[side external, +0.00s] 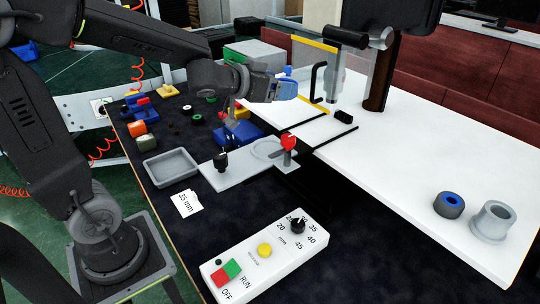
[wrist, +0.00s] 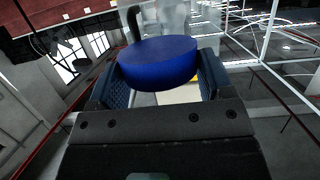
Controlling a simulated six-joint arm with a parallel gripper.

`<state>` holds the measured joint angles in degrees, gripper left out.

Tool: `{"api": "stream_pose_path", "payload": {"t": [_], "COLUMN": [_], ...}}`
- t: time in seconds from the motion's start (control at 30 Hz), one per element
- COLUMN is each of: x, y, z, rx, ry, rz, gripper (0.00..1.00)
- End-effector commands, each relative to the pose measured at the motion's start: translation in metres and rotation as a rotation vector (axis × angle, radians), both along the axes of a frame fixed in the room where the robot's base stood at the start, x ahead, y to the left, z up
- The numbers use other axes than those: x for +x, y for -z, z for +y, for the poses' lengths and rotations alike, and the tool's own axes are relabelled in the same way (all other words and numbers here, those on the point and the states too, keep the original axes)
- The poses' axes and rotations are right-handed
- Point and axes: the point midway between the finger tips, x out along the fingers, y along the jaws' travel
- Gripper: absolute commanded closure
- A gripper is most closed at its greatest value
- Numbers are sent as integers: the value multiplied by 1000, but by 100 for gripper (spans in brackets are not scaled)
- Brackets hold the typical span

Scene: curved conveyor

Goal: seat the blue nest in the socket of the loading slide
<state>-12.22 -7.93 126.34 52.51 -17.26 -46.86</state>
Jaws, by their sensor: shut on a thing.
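My gripper (side external: 284,84) is held level, high above the back of the white table, pointing right in the side view. In the wrist view it (wrist: 160,85) is shut on the blue nest (wrist: 160,65), a thick round disc between the jaws. In the side view, blue shows at the fingertips, but nest and fingers are hard to tell apart. The loading slide (side external: 222,178) is a light grey plate below and left of the gripper. Its round socket (side external: 268,149) shows as a ring near a red knob (side external: 289,142) and looks empty. The nest is well apart from it.
A black knob (side external: 221,160) stands on the slide. A grey tray (side external: 170,168), a "35 mm" card (side external: 187,203) and a control box (side external: 265,250) lie around it. Coloured parts cover the dark mat behind. A press column (side external: 381,75) stands right of my gripper. The white table's middle is clear.

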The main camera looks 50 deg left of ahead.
Motion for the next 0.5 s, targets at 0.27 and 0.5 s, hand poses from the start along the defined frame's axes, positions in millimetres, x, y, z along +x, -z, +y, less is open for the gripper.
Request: {"api": "stream_pose_path", "payload": {"t": [0.27, 0.5], "x": [-4, -39], "y": [-9, 4], "z": [44, 84], "rx": [-2, -6], "ry": [127, 351], "rz": [1, 6], "gripper": [54, 54]}}
